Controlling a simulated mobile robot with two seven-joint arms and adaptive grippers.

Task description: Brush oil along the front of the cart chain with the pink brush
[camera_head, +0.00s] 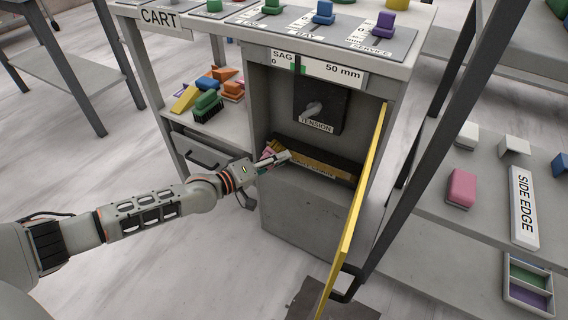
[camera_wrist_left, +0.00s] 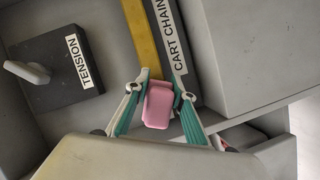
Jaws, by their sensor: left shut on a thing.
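My left gripper (camera_head: 274,160) is shut on the pink brush (camera_wrist_left: 158,104). In the left wrist view the teal-padded fingers (camera_wrist_left: 157,100) lie on both sides of its pink block. In the head view only a small part of the pink brush (camera_head: 268,153) shows beside the fingers. The cart chain (camera_head: 322,169) is a yellow-brown strip along a dark bar inside the open cart compartment. The strip (camera_wrist_left: 143,40) and its CART CHAIN label (camera_wrist_left: 179,50) also show in the left wrist view. The brush is at the chain's left end; its bristles are hidden, so contact cannot be told.
An open yellow door (camera_head: 355,215) stands right of the compartment. A TENSION box with a knob (camera_head: 318,103) sits above the chain. Coloured brushes and wedges (camera_head: 208,94) lie on the left shelf. Another pink block (camera_head: 461,188) is on the right bench.

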